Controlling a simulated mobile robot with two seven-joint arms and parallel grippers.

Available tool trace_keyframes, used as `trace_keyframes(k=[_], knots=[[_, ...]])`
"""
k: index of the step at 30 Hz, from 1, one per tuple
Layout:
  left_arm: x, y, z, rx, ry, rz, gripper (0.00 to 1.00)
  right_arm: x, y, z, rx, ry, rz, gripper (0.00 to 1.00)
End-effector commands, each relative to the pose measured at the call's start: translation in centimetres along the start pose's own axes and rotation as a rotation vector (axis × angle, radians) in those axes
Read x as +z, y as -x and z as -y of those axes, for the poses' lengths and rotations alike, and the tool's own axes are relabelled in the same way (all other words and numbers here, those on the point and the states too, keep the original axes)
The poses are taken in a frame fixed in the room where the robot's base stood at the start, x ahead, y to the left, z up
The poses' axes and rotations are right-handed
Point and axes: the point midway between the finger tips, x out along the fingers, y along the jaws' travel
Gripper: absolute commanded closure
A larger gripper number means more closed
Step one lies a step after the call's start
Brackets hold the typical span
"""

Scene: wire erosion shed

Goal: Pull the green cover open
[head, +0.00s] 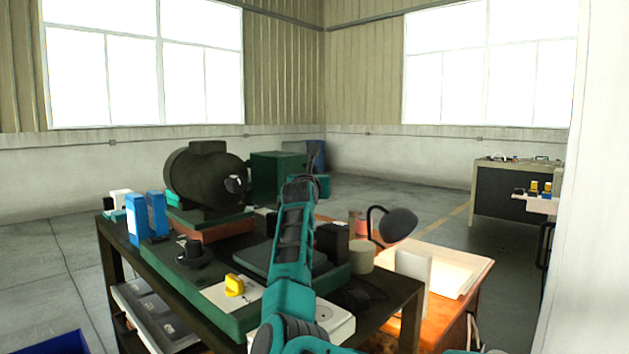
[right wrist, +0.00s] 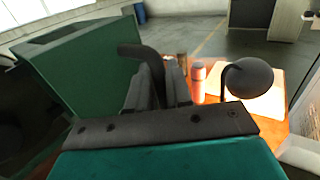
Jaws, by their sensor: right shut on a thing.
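The green cover (head: 275,177) is a dark green box-like hood beside the dark motor on the workbench. In the right wrist view its green side (right wrist: 88,70) fills the left, close to my right gripper. A dark curved handle (right wrist: 139,51) reaches from beside the cover to between my fingers. My right gripper (head: 307,184) is at the cover's right side in the head view. It is shut on the handle in the right wrist view (right wrist: 158,85). The handle's attachment to the cover is hard to make out. My left gripper is not in view.
A dark motor (head: 205,175) stands left of the cover. Blue boxes (head: 138,218), a yellow block (head: 235,285) and a black knob (head: 193,252) sit on the bench. A black lamp (head: 398,224) stands over the orange table at right. Open floor lies behind.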

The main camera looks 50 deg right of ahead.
Motion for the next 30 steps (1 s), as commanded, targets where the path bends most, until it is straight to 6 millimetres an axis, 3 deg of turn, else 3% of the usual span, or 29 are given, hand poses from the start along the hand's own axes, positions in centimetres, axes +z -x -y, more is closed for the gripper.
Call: trace_keyframes(k=[1, 2, 6, 17, 23, 30], knots=[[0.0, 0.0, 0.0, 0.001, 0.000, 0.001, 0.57, 0.1, 0.0, 0.1, -0.001, -0.004, 0.003, 1.00], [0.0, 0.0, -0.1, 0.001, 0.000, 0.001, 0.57, 0.1, 0.0, 0.1, -0.001, -0.004, 0.003, 0.79], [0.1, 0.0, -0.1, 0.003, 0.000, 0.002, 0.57, 0.1, 0.0, 0.1, -0.001, -0.003, 0.002, 0.66], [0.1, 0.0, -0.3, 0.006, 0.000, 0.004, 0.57, 0.0, 0.5, 0.0, -0.001, 0.000, 0.001, 0.66], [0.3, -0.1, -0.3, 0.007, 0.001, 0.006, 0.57, -0.1, 2.7, -0.1, 0.000, -0.002, 0.001, 0.66], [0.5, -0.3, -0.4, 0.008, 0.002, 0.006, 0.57, -0.1, 6.8, -0.1, 0.000, -0.002, 0.002, 0.66]])
